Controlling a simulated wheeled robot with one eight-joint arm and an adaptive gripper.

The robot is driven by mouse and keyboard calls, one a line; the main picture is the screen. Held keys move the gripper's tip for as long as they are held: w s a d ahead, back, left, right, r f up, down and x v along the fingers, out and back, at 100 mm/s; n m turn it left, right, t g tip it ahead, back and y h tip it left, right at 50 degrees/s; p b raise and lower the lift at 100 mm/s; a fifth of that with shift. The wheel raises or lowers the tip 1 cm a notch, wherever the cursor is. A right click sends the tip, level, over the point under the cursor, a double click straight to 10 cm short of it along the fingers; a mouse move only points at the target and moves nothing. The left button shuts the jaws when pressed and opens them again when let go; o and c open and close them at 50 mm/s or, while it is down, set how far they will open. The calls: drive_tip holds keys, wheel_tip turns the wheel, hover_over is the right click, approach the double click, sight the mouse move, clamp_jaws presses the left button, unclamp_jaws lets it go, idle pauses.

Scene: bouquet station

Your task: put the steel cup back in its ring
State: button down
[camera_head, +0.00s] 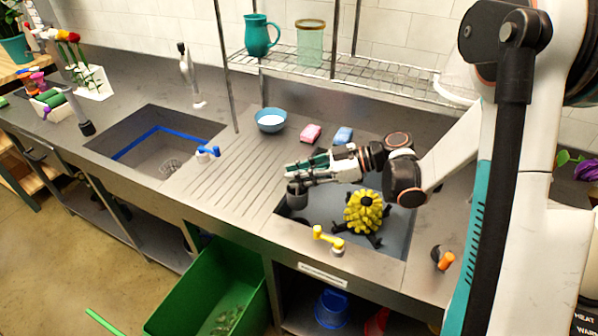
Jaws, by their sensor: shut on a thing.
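My gripper (293,177) reaches left over the right-hand sink, its fingers closed at the top of a dark grey cup (297,197). This looks like the steel cup, held roughly upright over the left edge of the sink (398,225). The fingers hide part of its rim. I cannot tell whether its bottom touches anything. I cannot make out its ring for certain in this view.
A yellow bristly brush head (364,212) stands in the right sink. A yellow tap handle (328,238) and an orange-handled fitting (442,258) sit at the front edge. A blue bowl (271,121), a pink sponge (311,133) and a blue sponge (343,136) lie behind.

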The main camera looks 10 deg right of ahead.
sight(299, 207)
drive_tip(key=shift+f+b, duration=3.1)
drive_tip(key=shift+f, duration=1.7)
drive_tip(key=shift+f, duration=0.15)
drive_tip(key=shift+f, duration=0.35)
drive_tip(key=shift+f, duration=0.4)
drive_tip(key=shift+f, duration=0.35)
drive_tip(key=c, duration=1.5)
unclamp_jaws()
